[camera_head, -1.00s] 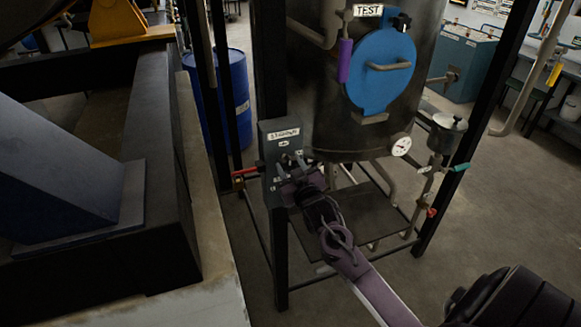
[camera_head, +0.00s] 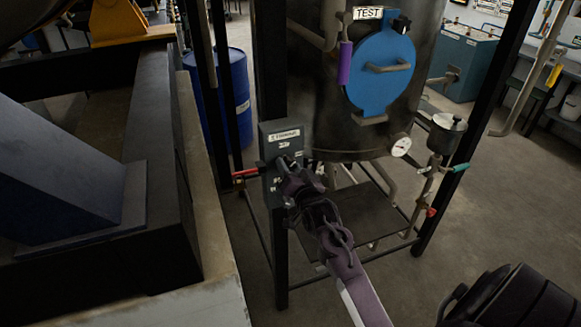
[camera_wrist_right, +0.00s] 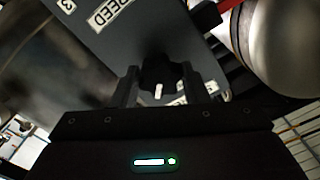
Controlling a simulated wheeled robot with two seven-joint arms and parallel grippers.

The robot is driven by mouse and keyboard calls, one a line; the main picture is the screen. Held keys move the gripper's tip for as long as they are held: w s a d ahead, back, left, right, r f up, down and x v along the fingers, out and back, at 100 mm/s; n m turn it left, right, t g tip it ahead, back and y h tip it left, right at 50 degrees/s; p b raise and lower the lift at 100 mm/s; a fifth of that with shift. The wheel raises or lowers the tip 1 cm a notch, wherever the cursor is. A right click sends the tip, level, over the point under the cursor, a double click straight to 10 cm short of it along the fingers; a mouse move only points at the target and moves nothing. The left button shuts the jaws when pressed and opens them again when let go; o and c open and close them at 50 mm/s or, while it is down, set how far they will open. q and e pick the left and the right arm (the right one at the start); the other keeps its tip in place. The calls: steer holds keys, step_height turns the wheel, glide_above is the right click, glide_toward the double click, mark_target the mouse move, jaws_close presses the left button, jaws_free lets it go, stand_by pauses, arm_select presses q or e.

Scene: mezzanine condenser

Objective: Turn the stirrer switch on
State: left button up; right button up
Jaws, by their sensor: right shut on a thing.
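The grey stirrer panel (camera_head: 281,136), with a white label at its top, is fixed to a dark frame post in the head view. My right gripper (camera_head: 284,178) is at the panel's lower front and hides part of it. In the right wrist view, the two fingers of my right gripper (camera_wrist_right: 158,88) are shut on a black knob (camera_wrist_right: 157,72) with a white pointer mark. A SPEED label (camera_wrist_right: 109,14) is on the panel face beyond the knob. Another label by the fingertips is partly hidden, so I cannot read the knob's name. My left gripper is not in view.
The dark tank with a blue round hatch (camera_head: 382,72) stands right of the panel. A red-handled valve (camera_head: 245,173) sticks out left of the panel. A pressure gauge (camera_head: 401,147) and a small pot (camera_head: 447,133) are at the right. A blue drum (camera_head: 236,100) stands behind.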

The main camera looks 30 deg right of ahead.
steer(key=m, duration=0.4)
steer(key=shift+m+p, duration=0.3)
steer(key=shift+p, duration=0.05)
steer(key=shift+m+p, duration=0.35)
steer(key=shift+m, duration=1.65)
steer(key=o, duration=1)
steer(key=shift+c, duration=0.2)
